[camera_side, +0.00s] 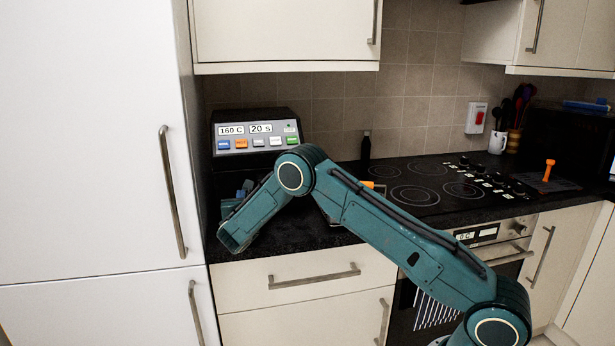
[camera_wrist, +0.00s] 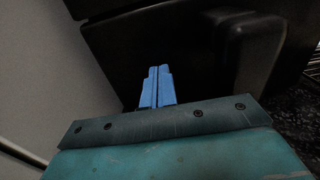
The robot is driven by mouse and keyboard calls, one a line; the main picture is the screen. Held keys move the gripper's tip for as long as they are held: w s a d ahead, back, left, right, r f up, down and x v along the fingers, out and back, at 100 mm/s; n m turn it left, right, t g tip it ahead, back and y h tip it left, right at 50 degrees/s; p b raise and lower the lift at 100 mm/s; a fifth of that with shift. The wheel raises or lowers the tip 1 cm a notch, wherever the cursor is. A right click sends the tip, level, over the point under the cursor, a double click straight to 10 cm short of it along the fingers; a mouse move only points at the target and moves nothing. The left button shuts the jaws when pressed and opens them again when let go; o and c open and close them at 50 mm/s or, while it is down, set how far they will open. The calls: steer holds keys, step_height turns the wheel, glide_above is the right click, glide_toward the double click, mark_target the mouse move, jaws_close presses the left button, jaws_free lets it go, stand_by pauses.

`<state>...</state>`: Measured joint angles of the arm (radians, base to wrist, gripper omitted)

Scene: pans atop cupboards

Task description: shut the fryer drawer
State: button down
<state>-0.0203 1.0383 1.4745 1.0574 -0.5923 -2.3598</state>
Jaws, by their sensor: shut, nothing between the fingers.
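The fryer (camera_side: 258,132) is a dark box at the back left of the worktop, with a lit display and coloured buttons. My arm covers much of its lower front in the side view, so how far its drawer stands out is hidden. In the wrist view a dark front with a thick, handle-like part (camera_wrist: 243,60) fills the space ahead; I take this to be the drawer. My gripper (camera_wrist: 158,72) has its blue fingers together and empty, pointing at that dark front. It also shows in the side view (camera_side: 245,188), low before the fryer. Contact cannot be told.
A tall white cupboard (camera_side: 95,140) stands close on the left. To the right are the black hob (camera_side: 425,180), a dark bottle (camera_side: 365,148), a white mug (camera_side: 497,142) and an orange-handled item (camera_side: 548,170). Wall cupboards (camera_side: 285,35) hang above. Bare worktop (camera_side: 300,232) shows in front.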

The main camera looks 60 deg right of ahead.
steer(key=shift+s+a, duration=0.1)
steer(key=shift+a, duration=0.1)
steer(key=v, duration=1.3)
steer(key=shift+s+a, duration=0.25)
steer(key=shift+r, duration=0.15)
steer(key=s+d+r+m+g+y, duration=0.25)
steer(key=s+r+m, duration=0.25)
steer(key=s+m, duration=0.3)
steer(key=s+d+r+m+g+y, duration=0.15)
steer(key=s+r+m+g, duration=0.3)
steer(key=m, duration=0.45)
steer(key=s+a+r+m+y, duration=0.1)
steer(key=s+a+m+y, duration=0.2)
steer(key=s, duration=0.5)
steer(key=s+a+r+m+y, duration=0.1)
steer(key=s+a+m+y, duration=0.2)
steer(key=s, duration=0.6)
steer(key=s+a+r+m+y, duration=0.1)
steer(key=s+a+m, duration=0.3)
steer(key=s, duration=0.5)
steer(key=shift+a+r+y, duration=0.35)
steer(key=shift+a+y, duration=0.55)
steer(key=shift+a, duration=0.3)
steer(key=shift+w, duration=0.1)
